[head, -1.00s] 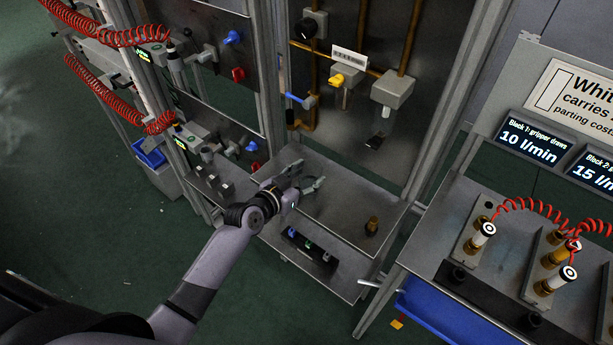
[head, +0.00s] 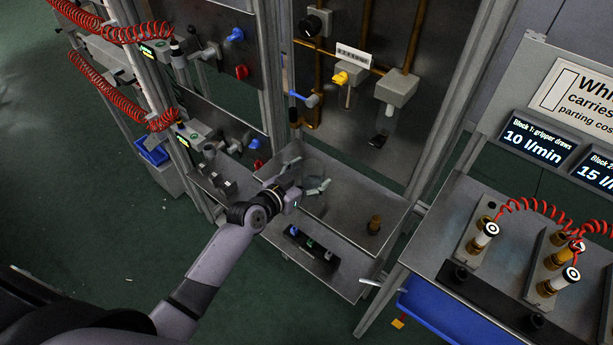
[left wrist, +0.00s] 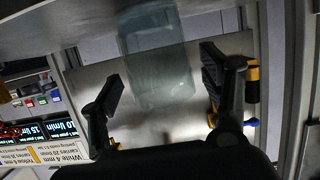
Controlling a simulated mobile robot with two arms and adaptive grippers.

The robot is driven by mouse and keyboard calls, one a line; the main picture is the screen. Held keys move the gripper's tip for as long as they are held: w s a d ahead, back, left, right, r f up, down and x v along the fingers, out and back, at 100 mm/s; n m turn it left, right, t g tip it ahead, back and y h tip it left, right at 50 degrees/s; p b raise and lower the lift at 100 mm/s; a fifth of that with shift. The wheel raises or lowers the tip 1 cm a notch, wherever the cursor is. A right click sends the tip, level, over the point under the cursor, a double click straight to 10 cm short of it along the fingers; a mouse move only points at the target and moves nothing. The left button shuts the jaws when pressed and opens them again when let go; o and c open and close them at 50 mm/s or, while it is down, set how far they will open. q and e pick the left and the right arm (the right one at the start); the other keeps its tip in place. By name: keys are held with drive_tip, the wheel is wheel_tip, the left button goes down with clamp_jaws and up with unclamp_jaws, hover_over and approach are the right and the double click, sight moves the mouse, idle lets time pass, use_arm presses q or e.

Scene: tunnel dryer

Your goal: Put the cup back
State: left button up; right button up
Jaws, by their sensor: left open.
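The cup (left wrist: 158,65) is a clear, faintly greenish vessel in the left wrist view. It shows beyond and between the fingers of my left gripper (left wrist: 170,85), with gaps on both sides. My left gripper is open and holds nothing; it also shows in the head view (head: 306,178), over the back left part of the shelf below the pipe panel. In the head view the cup is hard to make out near the fingertips. A grey block (head: 396,88) on the panel has a clear bowl with a dark part below it. My right gripper is not in view.
A yellow-handled valve (head: 346,75) and a blue-handled valve (head: 303,97) sit on the panel above.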

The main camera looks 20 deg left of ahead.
use_arm(q)
drive_tip(key=b+v, duration=0.2)
drive_tip(key=v, duration=1)
drive_tip(key=shift+r, duration=0.2)
drive_tip(key=shift+f, duration=0.1)
drive_tip(key=s+a+f+n+g+y, duration=0.15)
drive_tip(key=s+f, duration=0.25)
drive_tip(key=f, duration=0.8)
drive_tip(key=s+a+f+g+y, duration=0.1)
drive_tip(key=s+f+g, duration=0.3)
drive_tip(key=f, duration=0.7)
drive_tip(key=s+a+f+n+g+y, duration=0.15)
drive_tip(key=s+f, duration=0.35)
drive_tip(key=f, duration=0.7)
drive_tip(key=s+f+g+b, duration=0.2)
drive_tip(key=s+f+g, duration=0.1)
drive_tip(key=s+f, duration=0.6)
drive_tip(key=s+d+f+m+g+y+b, duration=0.1)
drive_tip(key=s+f+g+b, duration=0.1)
drive_tip(key=s+f, duration=0.7)
drive_tip(key=s, duration=0.8)
drive_tip(key=shift+s+d+f+g, duration=0.25)
drive_tip(key=shift+d+g, duration=0.05)
drive_tip(key=shift+g, duration=0.1)
